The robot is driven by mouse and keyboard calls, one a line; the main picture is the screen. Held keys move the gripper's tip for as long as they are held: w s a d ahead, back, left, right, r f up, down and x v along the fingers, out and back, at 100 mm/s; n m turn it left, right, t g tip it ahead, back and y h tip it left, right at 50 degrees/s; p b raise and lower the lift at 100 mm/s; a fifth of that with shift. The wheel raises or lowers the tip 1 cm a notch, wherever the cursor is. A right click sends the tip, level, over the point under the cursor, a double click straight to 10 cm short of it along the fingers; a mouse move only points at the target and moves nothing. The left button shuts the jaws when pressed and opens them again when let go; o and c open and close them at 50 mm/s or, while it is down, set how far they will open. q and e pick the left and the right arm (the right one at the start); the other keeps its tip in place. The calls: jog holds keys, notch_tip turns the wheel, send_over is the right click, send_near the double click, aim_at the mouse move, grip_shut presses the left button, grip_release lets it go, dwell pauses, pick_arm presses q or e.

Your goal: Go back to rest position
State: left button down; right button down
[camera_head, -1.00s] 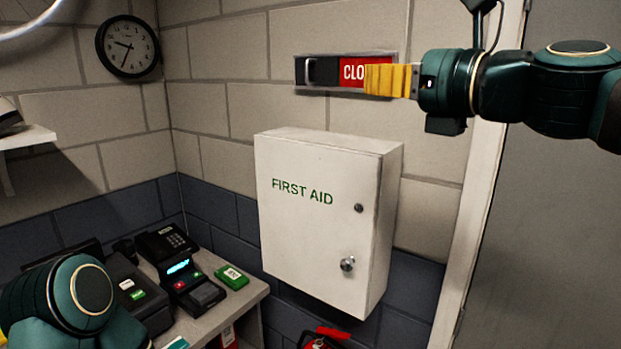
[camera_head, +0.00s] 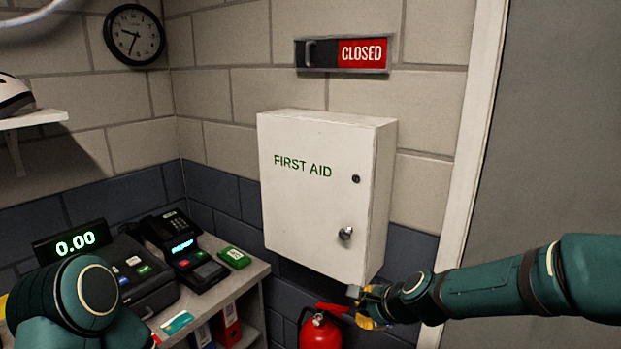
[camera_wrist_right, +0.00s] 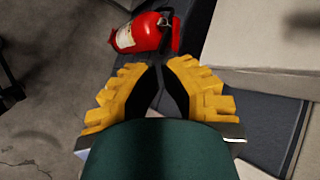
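My right gripper (camera_head: 362,306) is low in the head view, below the first aid cabinet and beside the red fire extinguisher (camera_head: 321,332). In the right wrist view its two yellow fingers (camera_wrist_right: 158,68) come nearly together at the tips, with nothing held between them. The extinguisher also shows in the wrist view (camera_wrist_right: 140,34), beyond the fingertips. I cannot tell whether they touch it. My left arm shows at the lower left of the head view; its gripper is not clearly seen. The wall sign (camera_head: 343,54) shows red CLOSED, with its dark slider at left.
The white first aid cabinet (camera_head: 320,200) hangs shut on the wall above my right gripper. A counter (camera_head: 245,283) at left holds a card terminal (camera_head: 190,258) and a cash box (camera_head: 137,277). A grey door (camera_head: 545,150) stands at right.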

jog(key=s+f+n+g+b, duration=0.1)
jog(key=s+f+n+g, duration=0.1)
jog(key=s+f+n, duration=0.5)
jog(key=s+a+f+n+g+h+b, duration=0.1)
jog(key=s+f+n+g+b, duration=0.1)
jog(key=s+f+n, duration=0.6)
jog(key=s+f, duration=0.3)
jog(key=f, duration=0.5)
jog(key=s+f+g, duration=0.1)
jog(key=s+f, duration=0.3)
jog(key=f, duration=0.4)
jog(key=shift+a+g, duration=0.15)
jog(key=shift+g, duration=0.15)
jog(key=shift+a, duration=0.1)
